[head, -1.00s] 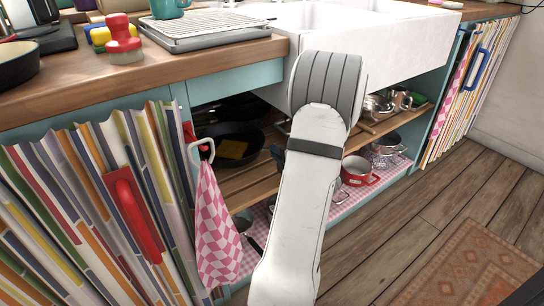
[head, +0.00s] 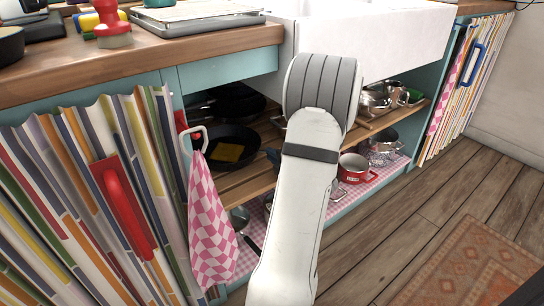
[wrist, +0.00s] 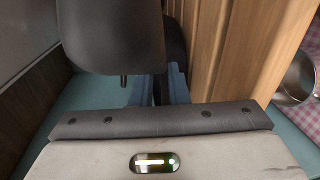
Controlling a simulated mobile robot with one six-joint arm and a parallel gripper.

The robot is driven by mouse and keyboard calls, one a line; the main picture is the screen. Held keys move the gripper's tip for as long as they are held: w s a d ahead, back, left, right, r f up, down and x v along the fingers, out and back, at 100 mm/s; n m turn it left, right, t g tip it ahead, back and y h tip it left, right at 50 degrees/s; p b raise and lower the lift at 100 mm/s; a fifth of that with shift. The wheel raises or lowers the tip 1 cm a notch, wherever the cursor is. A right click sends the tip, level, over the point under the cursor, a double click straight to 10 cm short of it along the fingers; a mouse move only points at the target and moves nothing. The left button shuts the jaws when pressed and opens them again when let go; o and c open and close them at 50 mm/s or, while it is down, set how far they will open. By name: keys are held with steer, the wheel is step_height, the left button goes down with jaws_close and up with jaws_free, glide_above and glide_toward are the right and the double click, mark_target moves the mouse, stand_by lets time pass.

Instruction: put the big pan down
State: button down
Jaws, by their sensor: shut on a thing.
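The big pan (head: 234,138) is a dark frying pan on the shelf level under the counter, in the head view. A yellow square thing (head: 228,153) lies in it. My gripper (head: 272,156) is at the pan's right side, mostly hidden behind my pale arm; only a dark blue-grey bit shows. In the wrist view my gripper's blue-grey fingers (wrist: 174,84) are close together around a dark thing, taken to be the pan's handle. A large dark rounded form fills that view's upper left. I cannot tell whether the pan's base touches the slats.
More dark pans (head: 232,101) stand behind the big pan. The wooden slatted shelf (head: 245,186) runs right, with steel pots (head: 374,103). A red pot (head: 354,168) stands below on checked cloth. A pink checked towel (head: 210,230) and striped curtain (head: 60,215) hang at left.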

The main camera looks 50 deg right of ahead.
steer(key=shift+f, duration=0.1)
steer(key=c, duration=1.4)
jaws_free()
steer(key=shift+o, duration=0.4)
steer(key=shift+f, duration=0.15)
steer(key=shift+c, duration=0.3)
steer(key=c, duration=0.3)
steer(key=shift+s, duration=0.15)
steer(key=shift+c, duration=0.2)
steer(key=v, duration=1.4)
steer(key=shift+s, duration=0.4)
